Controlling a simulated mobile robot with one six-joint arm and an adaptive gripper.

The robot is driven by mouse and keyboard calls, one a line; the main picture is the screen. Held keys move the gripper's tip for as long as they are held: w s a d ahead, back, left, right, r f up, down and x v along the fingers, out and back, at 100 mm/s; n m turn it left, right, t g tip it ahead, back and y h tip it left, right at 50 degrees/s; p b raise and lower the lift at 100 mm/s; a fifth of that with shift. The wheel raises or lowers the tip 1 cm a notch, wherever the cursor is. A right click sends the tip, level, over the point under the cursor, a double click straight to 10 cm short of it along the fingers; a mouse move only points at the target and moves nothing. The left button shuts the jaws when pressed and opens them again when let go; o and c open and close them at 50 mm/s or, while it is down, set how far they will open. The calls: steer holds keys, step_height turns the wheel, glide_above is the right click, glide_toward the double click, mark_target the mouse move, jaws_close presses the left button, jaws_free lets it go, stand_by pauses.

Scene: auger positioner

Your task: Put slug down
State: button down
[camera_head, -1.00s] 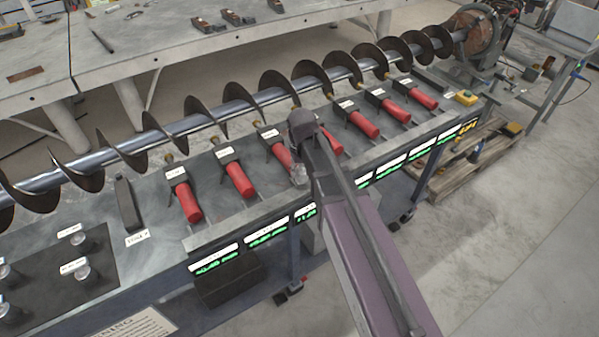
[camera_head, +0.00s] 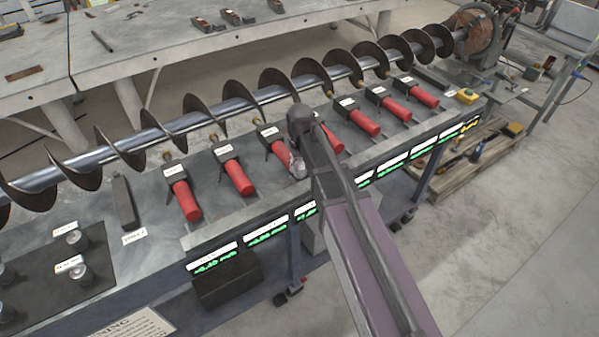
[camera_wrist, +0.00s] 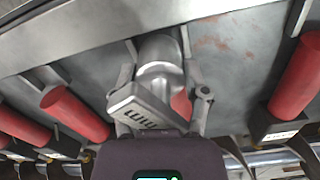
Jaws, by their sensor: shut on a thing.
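In the wrist view, a silver cylindrical slug (camera_wrist: 158,62) sits between the two grey fingers of my gripper (camera_wrist: 160,52). The fingers are shut on its sides. The slug is over the grey bench top; I cannot tell whether it touches the surface. In the head view, my gripper (camera_head: 297,168) is at the front middle of the bench, among the red-handled tools, and my arm partly hides it. Other silver slugs, one (camera_head: 76,238) and another (camera_head: 80,273), stand upright on a dark mat (camera_head: 105,262) at the bench's left, with white labels beside them.
Red-handled tools, such as one (camera_head: 186,200) at the left, line the bench below a long auger (camera_head: 235,88). A red handle (camera_wrist: 75,112) is left of the slug in the wrist view, another (camera_wrist: 298,78) right. Lit displays (camera_head: 268,232) line the front edge.

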steer(key=shift+f+b, duration=0.6)
steer(key=shift+f, duration=0.3)
steer(key=shift+f, duration=0.15)
steer(key=shift+c, duration=0.5)
jaws_free()
steer(key=shift+r, duration=0.25)
step_height(320, 180, up, 12)
steer(key=p, duration=1.2)
